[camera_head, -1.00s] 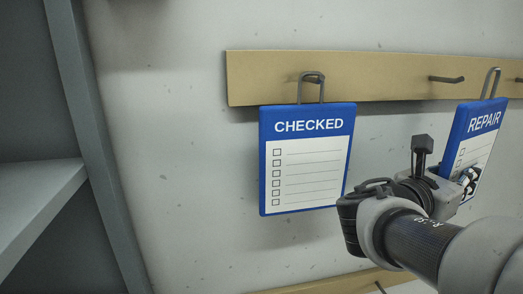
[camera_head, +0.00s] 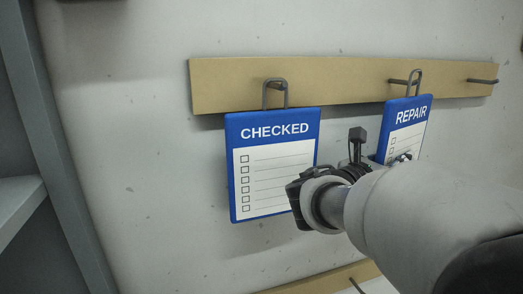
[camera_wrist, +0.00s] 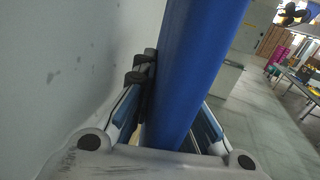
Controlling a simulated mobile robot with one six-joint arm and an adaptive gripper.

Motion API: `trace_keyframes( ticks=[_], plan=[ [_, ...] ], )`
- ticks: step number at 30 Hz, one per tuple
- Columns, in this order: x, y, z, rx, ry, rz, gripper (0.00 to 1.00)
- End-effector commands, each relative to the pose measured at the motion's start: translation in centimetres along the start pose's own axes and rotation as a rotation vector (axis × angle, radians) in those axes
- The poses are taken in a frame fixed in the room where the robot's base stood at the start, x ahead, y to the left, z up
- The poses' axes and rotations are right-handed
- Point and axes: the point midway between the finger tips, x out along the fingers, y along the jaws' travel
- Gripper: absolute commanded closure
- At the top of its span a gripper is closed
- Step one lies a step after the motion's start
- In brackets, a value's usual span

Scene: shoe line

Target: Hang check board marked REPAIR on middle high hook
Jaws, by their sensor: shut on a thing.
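The check board marked REPAIR (camera_head: 407,118) is blue with a white list and a metal loop (camera_head: 415,80) on top. It hangs tilted in my gripper (camera_head: 380,158), which is shut on its lower left edge. The loop overlaps the middle high hook (camera_head: 398,81) in the head view; I cannot tell whether the hook passes through it. In the wrist view the board's blue edge (camera_wrist: 195,70) stands between the fingers. My arm covers the board's lower part in the head view.
The CHECKED board (camera_head: 275,165) hangs by its loop on the left hook of the wooden rail (camera_head: 340,82). The right hook (camera_head: 482,80) is empty. A lower rail (camera_head: 320,280) shows below. A grey shelf (camera_head: 18,200) stands at the left.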

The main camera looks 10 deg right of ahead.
Motion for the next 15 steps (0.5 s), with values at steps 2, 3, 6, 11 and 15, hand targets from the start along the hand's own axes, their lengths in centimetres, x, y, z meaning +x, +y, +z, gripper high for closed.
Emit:
trace_keyframes(
  ticks=[2, 3, 6, 11, 15],
  plan=[
    [0.1, 0.5, 0.0, -0.001, -0.001, 0.000, 1.00],
    [0.2, 0.8, 0.0, -0.001, -0.001, 0.000, 1.00],
    [0.4, 1.3, 0.0, 0.000, -0.001, 0.000, 1.00],
    [0.5, 2.1, -0.6, -0.001, -0.001, 0.000, 1.00],
    [0.7, 2.5, -0.9, 0.000, -0.001, 0.000, 1.00]
  ],
)
